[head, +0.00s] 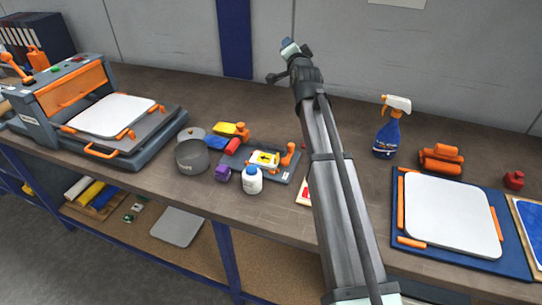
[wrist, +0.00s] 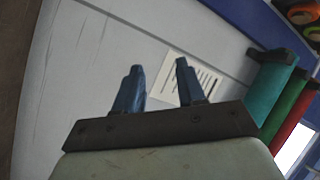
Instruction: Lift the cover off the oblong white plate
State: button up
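A white plate with rounded corners (head: 112,114) lies on the grey and orange press at the left of the bench. A second, larger white plate (head: 450,215) lies on a blue board at the right, with orange pieces along its edges. I cannot tell which one is the oblong plate, and no separate cover is clearly visible on either. My gripper (head: 291,48) is raised above the back of the bench, near the wall and away from both plates. In the wrist view its two blue fingers (wrist: 158,78) stand apart with nothing between them.
The press (head: 72,88) has an orange front handle. A grey pot (head: 192,157), a white bottle (head: 252,180) and a tool tray stand mid-bench. A blue spray bottle (head: 388,135) and orange rolls (head: 441,159) stand behind the right plate. A paper notice (wrist: 190,77) hangs on the wall.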

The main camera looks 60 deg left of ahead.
jog(key=s+a+f+n+g+h, duration=0.1)
jog(key=s+f+g+h, duration=0.15)
jog(key=s+f, duration=0.3)
jog(key=n+g+h, duration=0.4)
jog(key=h, duration=1.1)
send_over(277, 155)
notch_tip(277, 155, down, 15)
jog(key=shift+t, duration=0.25)
jog(key=shift+s+f, duration=0.1)
jog(key=shift+f, duration=2.65)
jog(key=shift+c, duration=0.3)
grip_shut()
